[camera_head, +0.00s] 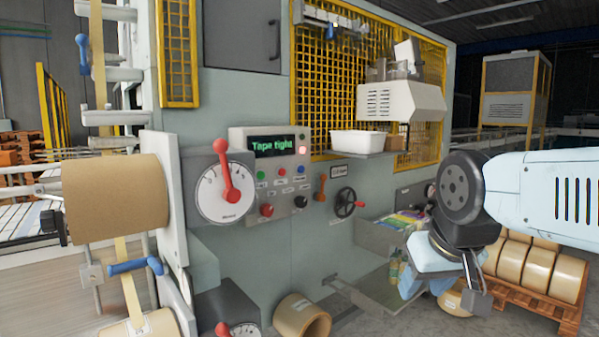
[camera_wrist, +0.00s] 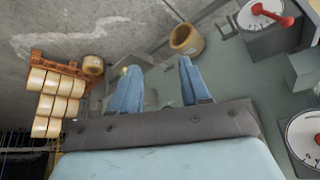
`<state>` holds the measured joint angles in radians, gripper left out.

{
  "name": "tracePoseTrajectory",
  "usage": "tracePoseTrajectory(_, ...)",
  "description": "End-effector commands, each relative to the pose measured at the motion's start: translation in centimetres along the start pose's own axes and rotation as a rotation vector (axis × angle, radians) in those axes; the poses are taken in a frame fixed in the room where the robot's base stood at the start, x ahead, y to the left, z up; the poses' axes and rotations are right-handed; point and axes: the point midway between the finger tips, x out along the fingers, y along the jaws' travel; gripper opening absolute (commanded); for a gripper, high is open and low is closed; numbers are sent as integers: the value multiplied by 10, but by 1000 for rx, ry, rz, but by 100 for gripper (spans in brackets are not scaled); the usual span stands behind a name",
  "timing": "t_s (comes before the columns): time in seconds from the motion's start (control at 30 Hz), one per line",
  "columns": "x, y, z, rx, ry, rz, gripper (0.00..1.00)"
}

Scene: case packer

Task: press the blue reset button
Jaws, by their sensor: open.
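The blue reset button (camera_head: 300,169) is a small round button on the grey control panel (camera_head: 240,158), at the right end of a row with a green and a red button. A display above it reads "Tape tight" in green. My gripper (camera_wrist: 159,63) is open and empty, its two light blue fingers apart in the wrist view. In the head view it hangs low at the right, pointing down, well to the right of the panel and lower than the button. The button does not show in the wrist view.
A red knob (camera_head: 266,210) and black knob (camera_head: 300,202) sit below the buttons. A red-handled dial (camera_head: 225,190) is left, a black handwheel (camera_head: 346,203) right. A shelf carries a white bin (camera_head: 357,142). Tape rolls (camera_head: 538,267) lie on a pallet.

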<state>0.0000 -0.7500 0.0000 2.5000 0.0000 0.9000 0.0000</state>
Motion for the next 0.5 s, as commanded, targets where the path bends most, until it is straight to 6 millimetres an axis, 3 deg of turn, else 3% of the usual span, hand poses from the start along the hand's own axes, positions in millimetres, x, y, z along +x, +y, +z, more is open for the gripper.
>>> tracePoseTrajectory(0.5,0,0,0,0,0,0,0)
